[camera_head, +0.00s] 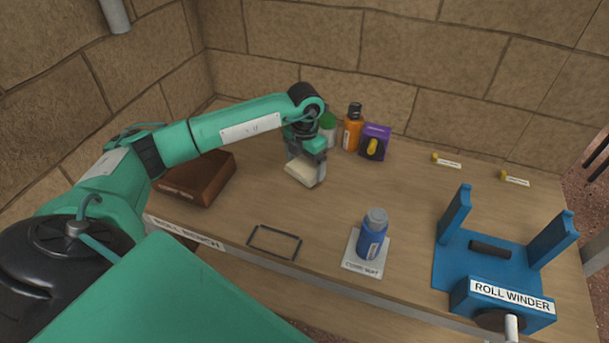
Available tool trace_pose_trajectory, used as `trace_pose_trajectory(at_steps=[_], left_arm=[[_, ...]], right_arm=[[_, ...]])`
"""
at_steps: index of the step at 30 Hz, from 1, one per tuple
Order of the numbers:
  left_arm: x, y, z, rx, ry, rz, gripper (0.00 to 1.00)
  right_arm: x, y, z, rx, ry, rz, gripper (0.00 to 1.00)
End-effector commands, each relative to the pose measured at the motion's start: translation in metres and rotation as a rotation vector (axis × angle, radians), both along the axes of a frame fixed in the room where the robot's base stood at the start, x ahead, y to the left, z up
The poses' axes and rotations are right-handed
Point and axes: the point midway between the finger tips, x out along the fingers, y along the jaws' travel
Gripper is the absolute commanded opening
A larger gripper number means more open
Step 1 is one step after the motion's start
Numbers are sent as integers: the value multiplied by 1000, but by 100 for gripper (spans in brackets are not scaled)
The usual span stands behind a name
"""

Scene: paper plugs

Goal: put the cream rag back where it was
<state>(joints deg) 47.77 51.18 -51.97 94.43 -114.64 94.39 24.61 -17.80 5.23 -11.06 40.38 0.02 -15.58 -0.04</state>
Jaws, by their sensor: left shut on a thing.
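The cream rag (300,174) is a small pale block-like bundle over the back middle of the bench. My left gripper (306,165) points down and is shut on it. I cannot tell whether the rag touches the bench top or is just above it. The gripper hides the rag's upper part. An empty dark rectangular outline (274,242) is marked on the bench nearer the front edge. My right gripper is not in view.
Behind are an orange bottle (352,128), a green-capped container (328,127) and a purple box (374,142). A blue bottle (372,235) stands on a labelled mat (361,266). The blue roll winder (498,270) is at right.

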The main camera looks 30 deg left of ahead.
Motion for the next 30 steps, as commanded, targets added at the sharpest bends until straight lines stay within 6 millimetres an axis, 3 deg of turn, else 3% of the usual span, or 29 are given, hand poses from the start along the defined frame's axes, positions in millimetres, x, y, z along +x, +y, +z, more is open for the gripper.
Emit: trace_pose_trajectory(at_steps=[8,16,28,29,30], left_arm=[[0,0,-25,0,0,2,72],[0,0,-60,1,0,1,72],[0,0,-67,1,-1,1,72],[0,0,-66,1,-1,1,96],[0,0,-66,1,-1,1,100]], right_arm=[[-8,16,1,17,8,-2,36],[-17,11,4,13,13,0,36],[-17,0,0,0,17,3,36],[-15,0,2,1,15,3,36],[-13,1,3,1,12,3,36]])
